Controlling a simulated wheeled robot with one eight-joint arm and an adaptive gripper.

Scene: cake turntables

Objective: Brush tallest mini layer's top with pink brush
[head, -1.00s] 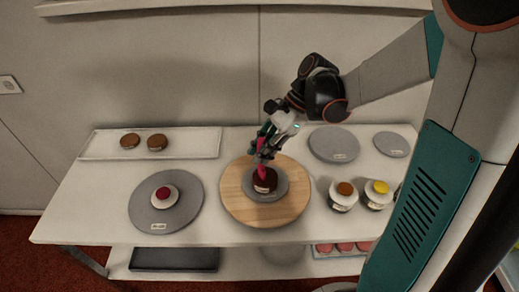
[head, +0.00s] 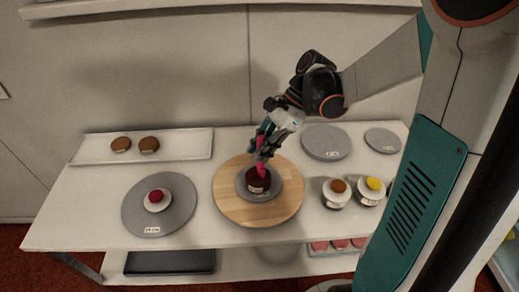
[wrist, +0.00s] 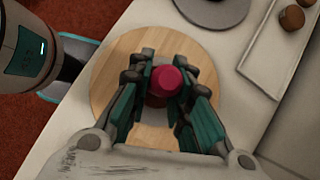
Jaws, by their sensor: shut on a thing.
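My gripper (head: 264,148) is shut on the pink brush (head: 261,168) and holds it upright above the wooden turntable. In the wrist view the brush (wrist: 163,82) shows between my gripper's two fingers (wrist: 165,92). The brush's lower end is at the top of a dark brown mini layer (head: 257,184); I cannot tell whether they touch. That layer has a white label and stands on a grey disc (head: 284,187) on the round wooden board (head: 232,205).
A grey turntable (head: 183,215) at left bears a small white piece with a red top (head: 157,200). A white tray (head: 190,145) holds two brown rounds. Two jars (head: 336,194) (head: 371,192) stand at right. Grey discs (head: 326,142) (head: 382,140) lie behind them.

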